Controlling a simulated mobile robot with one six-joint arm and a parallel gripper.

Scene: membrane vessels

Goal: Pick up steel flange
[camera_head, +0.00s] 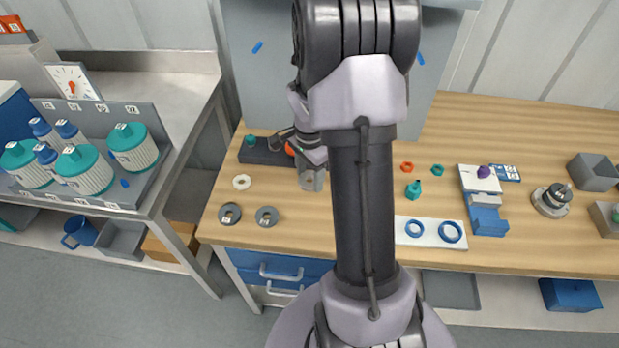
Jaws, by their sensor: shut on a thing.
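My gripper (311,172) hangs over the left part of the wooden bench, just left of my arm. It is shut on a small grey piece, most likely the steel flange (311,183); the piece is small and partly hidden, so its shape is unclear. Two dark grey ring-shaped discs, the left one (230,214) and the right one (267,216), lie flat near the bench's front left edge, apart from my gripper.
A white ring (242,182) and a dark block (265,151) lie at the bench's left. Right of my arm are a white plate (430,232) with blue rings, a blue-white fixture (485,205) and a round metal fitting (552,200). My arm hides the bench's middle.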

